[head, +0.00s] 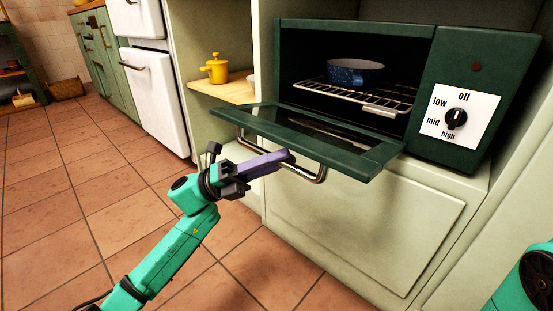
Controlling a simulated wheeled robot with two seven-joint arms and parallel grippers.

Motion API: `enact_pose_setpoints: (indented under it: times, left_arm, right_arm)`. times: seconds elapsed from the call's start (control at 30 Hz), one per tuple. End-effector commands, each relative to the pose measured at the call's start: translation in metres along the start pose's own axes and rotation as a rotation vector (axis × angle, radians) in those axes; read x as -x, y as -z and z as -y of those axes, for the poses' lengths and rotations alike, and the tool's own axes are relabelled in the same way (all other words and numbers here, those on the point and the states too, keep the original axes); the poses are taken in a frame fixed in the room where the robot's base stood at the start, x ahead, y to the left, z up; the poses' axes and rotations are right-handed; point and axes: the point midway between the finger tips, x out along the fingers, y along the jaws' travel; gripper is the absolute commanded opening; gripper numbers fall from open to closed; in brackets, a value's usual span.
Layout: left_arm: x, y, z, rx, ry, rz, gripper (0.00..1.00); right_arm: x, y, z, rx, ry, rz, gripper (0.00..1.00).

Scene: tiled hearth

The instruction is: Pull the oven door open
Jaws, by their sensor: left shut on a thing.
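The dark green oven (515,50) stands in a pale cabinet niche. Its glass-panelled door (372,163) is hinged at the bottom and tilted well down, so the inside shows. A curved metal handle (318,176) runs along the door's outer side. My left gripper (285,157) has purple fingers and is shut on the handle near its middle; the fingers hide that part of the bar. My right gripper is out of the picture; only part of my right arm shows at the lower right.
A blue speckled pan (354,71) sits on the wire rack (350,95) inside the oven. A yellow pot (216,69) stands on a wooden shelf (228,91) to the left. The tiled floor (110,165) is clear on the left. The control dial (456,118) is at right.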

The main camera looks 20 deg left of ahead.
Motion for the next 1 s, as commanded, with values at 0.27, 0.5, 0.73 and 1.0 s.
enact_pose_setpoints:
  times: [0.27,0.5,0.73,1.0]
  left_arm:
    - [0.0,-0.001,0.0,0.0,-0.002,0.004,0.5]
    - [0.0,-0.001,0.001,-0.001,0.0,0.002,0.5]
    - [0.018,-0.002,0.001,0.003,-0.003,0.005,0.5]
    - [0.086,-0.003,0.002,0.004,-0.007,0.006,0.5]
  right_arm:
    - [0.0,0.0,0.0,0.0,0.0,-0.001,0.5]
    - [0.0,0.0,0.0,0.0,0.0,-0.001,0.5]
    - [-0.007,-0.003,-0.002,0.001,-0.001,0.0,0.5]
    - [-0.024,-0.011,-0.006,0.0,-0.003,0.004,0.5]
